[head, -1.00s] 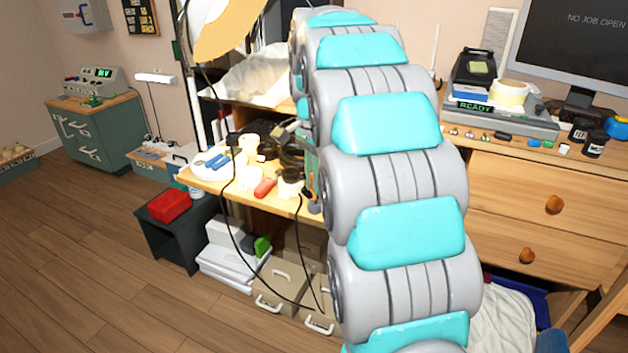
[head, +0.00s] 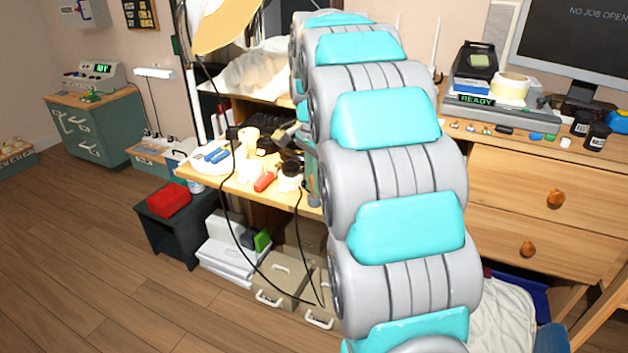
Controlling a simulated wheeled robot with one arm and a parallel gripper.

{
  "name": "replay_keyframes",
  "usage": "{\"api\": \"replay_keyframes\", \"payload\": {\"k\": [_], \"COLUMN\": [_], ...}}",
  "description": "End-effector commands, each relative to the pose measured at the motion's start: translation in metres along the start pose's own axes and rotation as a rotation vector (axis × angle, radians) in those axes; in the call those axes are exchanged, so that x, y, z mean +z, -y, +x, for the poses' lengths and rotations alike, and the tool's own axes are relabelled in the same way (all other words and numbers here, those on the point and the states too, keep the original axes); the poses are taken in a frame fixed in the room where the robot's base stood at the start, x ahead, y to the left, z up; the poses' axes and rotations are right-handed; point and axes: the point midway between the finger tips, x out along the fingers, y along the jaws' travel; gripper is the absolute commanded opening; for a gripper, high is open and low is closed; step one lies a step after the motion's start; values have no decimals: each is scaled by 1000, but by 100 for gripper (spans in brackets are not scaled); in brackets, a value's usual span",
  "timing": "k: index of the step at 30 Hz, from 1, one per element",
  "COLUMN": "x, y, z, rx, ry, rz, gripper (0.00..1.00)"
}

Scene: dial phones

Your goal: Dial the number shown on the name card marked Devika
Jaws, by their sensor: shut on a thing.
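My jointed grey and teal arm fills the middle of the head view from bottom to top. I cannot make out my gripper; the far end of the arm is hidden behind its own links. I cannot make out a phone or a name card marked Devika. A cluttered wooden workbench (head: 235,187) stands behind and left of the arm, partly covered by it.
A wooden drawer unit (head: 510,180) stands at the right, with a monitor (head: 585,40) and a device reading READY (head: 477,99). A red box (head: 168,200) sits on a dark stand (head: 175,240). Storage boxes (head: 277,277) and black cables lie below the workbench. The left floor (head: 80,270) is clear.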

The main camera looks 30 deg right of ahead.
Motion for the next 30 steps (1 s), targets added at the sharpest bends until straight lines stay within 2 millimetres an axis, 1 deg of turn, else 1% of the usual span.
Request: {"api": "replay_keyframes", "payload": {"k": [3,9,10,18,19,26,30], "x": [0,0,0,0,0,0,0], "y": [0,0,0,0,0,0,0], "z": [3,2,2,2,2,2,-5], "rx": [0,0,0,0,0,0,-1], "ry": [0,0,0,0,0,0,0], "rz": [0,0,0,0,0,0,0], "gripper": [0,0,22,52,53,53,53]}}
